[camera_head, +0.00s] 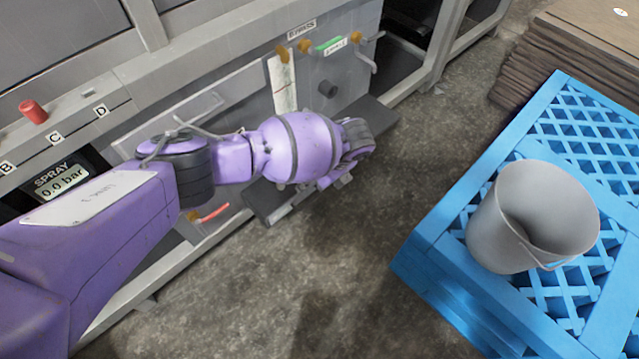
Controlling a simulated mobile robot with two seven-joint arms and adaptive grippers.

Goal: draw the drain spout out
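My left arm, purple, reaches in from the left across the machine's front. Its gripper (343,181) is at the lower end of the wrist, beside the lower front of the machine, pointing down and away. The fingers are small and partly hidden by the wrist, so I cannot tell whether they are open or shut, or touching anything. A dark grey ledge or chute (376,119) sticks out low on the machine and runs behind the wrist; I cannot tell if it is the drain spout. My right gripper is not in view.
The grey machine (225,80) has a red knob (33,111), a green-handled valve (331,46), a red-handled valve (213,213) and a spray display (62,183). A grey bucket (500,235) stands on a blue crate (468,190) at right. Concrete floor between is clear.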

